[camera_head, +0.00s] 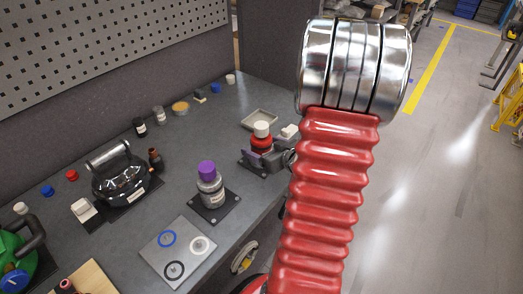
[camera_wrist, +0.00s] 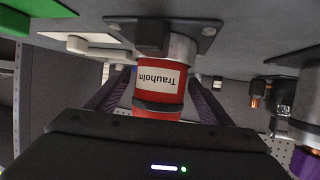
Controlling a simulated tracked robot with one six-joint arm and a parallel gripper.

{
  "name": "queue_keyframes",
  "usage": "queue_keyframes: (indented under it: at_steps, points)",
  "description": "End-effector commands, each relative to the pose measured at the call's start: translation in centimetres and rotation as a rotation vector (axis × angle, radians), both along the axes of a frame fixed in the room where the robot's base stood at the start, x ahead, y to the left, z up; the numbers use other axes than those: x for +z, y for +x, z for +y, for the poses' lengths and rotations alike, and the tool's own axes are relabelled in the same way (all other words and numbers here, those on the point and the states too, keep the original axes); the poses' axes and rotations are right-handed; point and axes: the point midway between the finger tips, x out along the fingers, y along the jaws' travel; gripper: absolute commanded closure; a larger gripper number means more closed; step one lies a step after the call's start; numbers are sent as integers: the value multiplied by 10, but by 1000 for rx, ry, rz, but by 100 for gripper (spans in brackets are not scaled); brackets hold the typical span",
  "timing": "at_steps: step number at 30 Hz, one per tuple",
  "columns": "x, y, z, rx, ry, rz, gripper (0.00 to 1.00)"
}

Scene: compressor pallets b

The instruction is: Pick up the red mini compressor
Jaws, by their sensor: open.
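My gripper (camera_wrist: 160,95) is open, with one dark purple finger on each side of the red body. I cannot tell whether either finger touches it. In the head view, my gripper (camera_head: 270,160) is low beside the compressor, partly hidden by my arm.
A purple-capped grey bottle (camera_head: 210,187) stands on a plate to the left. A black compressor (camera_head: 122,178) is farther left. A tray (camera_head: 259,119) lies behind the red compressor, and a white-topped block (camera_head: 290,131) is close by. A pegboard wall (camera_head: 90,45) backs the bench.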

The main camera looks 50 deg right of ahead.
Motion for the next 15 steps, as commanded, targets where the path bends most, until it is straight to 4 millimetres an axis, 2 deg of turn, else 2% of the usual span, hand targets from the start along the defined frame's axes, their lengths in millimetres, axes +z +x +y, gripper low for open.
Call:
queue_keyframes:
  at_steps: [3, 15]
  points:
    - [0, 0, 0, 0, 0, 0, 25]
    - [0, -1, -1, -1, 1, 0, 53]
